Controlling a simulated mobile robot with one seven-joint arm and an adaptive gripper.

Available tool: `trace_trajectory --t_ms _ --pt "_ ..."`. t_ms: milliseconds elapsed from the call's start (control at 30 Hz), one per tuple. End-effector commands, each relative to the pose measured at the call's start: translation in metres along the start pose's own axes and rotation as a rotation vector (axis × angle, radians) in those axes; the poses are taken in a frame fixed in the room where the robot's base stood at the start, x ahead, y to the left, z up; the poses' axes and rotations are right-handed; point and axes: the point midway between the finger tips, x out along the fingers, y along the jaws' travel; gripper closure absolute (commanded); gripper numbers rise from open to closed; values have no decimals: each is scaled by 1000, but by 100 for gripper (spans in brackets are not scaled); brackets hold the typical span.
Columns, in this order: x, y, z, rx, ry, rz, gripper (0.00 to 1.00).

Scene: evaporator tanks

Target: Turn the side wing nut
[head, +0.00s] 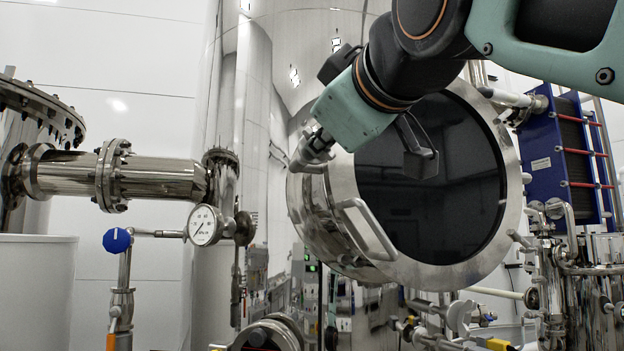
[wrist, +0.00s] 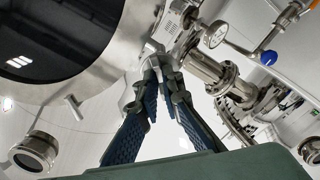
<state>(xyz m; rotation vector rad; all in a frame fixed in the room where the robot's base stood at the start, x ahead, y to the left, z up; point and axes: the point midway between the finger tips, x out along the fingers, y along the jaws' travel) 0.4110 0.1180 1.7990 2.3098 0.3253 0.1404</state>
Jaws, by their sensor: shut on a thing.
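The side wing nut (head: 312,152) is a small metal piece on the left rim of the big round tank door (head: 430,185). My gripper reaches in from the upper right in the head view, and its teal body hides most of its fingers there. In the wrist view the two blue ridged fingers of my gripper (wrist: 160,76) come together at the tips, by the door's edge. They are shut on the wing nut, which is largely hidden between them. The door's dark glass also shows at the upper left of the wrist view (wrist: 55,35).
A curved door handle (head: 367,228) sticks out below my gripper. To the left are a flanged steel pipe (head: 150,178), a pressure gauge (head: 204,225) and a blue knob (head: 117,240). A blue plate unit (head: 545,150) stands at the right.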

Motion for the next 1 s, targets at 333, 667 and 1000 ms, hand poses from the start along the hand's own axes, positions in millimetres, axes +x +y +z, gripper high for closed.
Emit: trace_trajectory --t_ms 333,667,1000 --pt "0 -1 1 -188 -2 -2 100" --pt "0 0 0 -294 -1 -3 100" --pt "0 -1 1 -387 -2 -2 100"
